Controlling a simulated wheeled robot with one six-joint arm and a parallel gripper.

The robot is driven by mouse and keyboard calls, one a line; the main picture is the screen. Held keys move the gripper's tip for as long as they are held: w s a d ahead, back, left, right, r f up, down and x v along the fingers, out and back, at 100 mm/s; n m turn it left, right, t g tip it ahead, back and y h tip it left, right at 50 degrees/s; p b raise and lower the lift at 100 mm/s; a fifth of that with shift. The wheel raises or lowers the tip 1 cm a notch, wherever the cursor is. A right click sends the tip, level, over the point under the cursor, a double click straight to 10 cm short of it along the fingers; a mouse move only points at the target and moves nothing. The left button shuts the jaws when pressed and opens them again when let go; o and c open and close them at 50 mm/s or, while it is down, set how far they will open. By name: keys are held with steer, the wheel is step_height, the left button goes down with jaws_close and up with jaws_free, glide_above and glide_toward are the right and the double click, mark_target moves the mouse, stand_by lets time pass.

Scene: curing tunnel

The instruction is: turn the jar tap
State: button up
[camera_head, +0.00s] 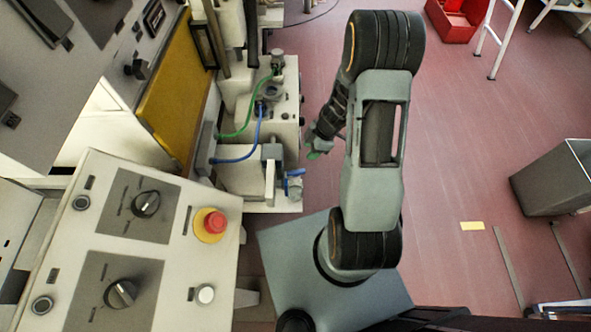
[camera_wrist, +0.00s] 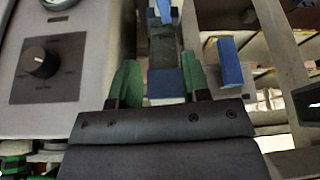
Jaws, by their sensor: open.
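A small tap with a blue handle (camera_head: 295,172) sticks out from the front right of the pale machine in the head view. My gripper (camera_head: 314,153) is just above and right of it there, apart from it. In the wrist view my gripper (camera_wrist: 161,80) is open, its two green fingers spread. A blue block (camera_wrist: 167,85) shows between the fingers, below a grey upright part. Another blue piece (camera_wrist: 229,62) stands right of the right finger. I cannot tell which blue piece is the tap's handle, nor whether a finger touches anything.
A control panel with black knobs and a red stop button (camera_head: 210,225) stands at lower left. Green (camera_head: 246,115) and blue (camera_head: 240,152) hoses run along the machine. A grey bin (camera_head: 556,178) and a red crate (camera_head: 457,18) stand right. The floor between is mostly clear.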

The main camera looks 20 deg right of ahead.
mark_target(295, 171)
steer(key=b+x, duration=0.1)
steer(key=x, duration=0.3)
steer(key=b+x, duration=0.2)
steer(key=x, duration=0.3)
steer(key=b+x, duration=0.2)
steer(key=x, duration=0.2)
steer(key=shift+s+a+f, duration=0.15)
steer(key=shift+s+f, duration=0.1)
steer(key=shift+f, duration=0.15)
steer(key=shift+c, duration=0.2)
